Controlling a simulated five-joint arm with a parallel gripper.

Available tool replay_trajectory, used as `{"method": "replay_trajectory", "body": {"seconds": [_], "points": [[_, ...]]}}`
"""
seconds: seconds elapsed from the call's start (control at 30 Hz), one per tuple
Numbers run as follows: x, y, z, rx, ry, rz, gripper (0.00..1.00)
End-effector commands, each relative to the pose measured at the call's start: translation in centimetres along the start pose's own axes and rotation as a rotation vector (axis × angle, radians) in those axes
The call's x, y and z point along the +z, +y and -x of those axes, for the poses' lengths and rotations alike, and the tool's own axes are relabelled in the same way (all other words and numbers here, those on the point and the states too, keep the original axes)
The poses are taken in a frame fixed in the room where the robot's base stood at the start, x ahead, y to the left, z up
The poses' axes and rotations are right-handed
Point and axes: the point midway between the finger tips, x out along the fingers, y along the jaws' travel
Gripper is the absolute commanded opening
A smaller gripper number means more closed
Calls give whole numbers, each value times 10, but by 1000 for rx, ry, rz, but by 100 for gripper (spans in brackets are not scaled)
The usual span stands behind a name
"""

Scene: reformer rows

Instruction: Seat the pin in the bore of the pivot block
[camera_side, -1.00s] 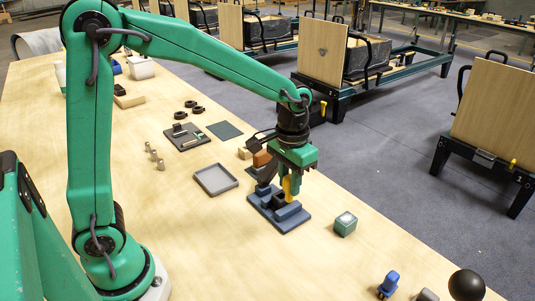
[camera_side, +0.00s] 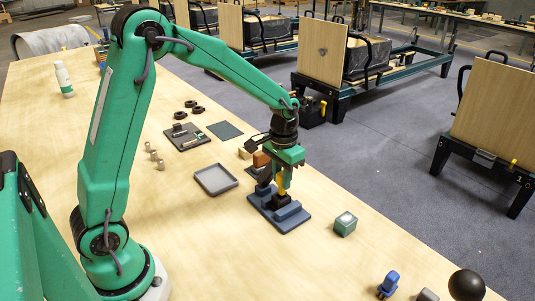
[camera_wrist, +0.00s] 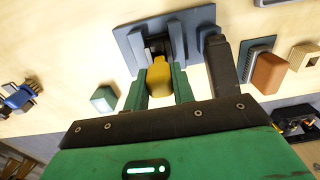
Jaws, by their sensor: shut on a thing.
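The yellow pin (camera_side: 282,185) is held upright between the fingers of my gripper (camera_side: 281,178). In the wrist view the yellow pin (camera_wrist: 159,76) sits between the two green fingers of my gripper (camera_wrist: 160,88), which are shut on it. The black pivot block (camera_side: 281,201) stands between blue rails on the blue base plate (camera_side: 293,223). The pin's lower end is at the top of the pivot block in the side view. In the wrist view the pivot block (camera_wrist: 157,46) shows just beyond the pin. The bore is hidden, so I cannot tell whether the pin's tip is inside it.
A green block with a pale top (camera_side: 345,223) stands right of the plate. An orange-brown block (camera_side: 261,159) is close behind my gripper. An empty grey tray (camera_side: 215,180) lies to the left. The table in front of the plate is clear.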

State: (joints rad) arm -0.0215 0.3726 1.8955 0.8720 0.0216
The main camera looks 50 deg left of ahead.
Motion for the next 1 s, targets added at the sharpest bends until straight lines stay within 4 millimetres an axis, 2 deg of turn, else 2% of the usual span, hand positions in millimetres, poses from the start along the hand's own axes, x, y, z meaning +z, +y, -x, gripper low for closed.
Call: {"method": "replay_trajectory", "body": {"seconds": [0.3, 0.77, 0.8, 0.9, 1.0], "points": [[1, 0, -32, 0, -3, 0, 3], [1, 0, -37, 0, -2, 0, 3], [1, 0, -38, 0, -2, 0, 27], [1, 0, -38, 0, -2, 0, 46], [1, 0, -38, 0, -2, 0, 47]]}}
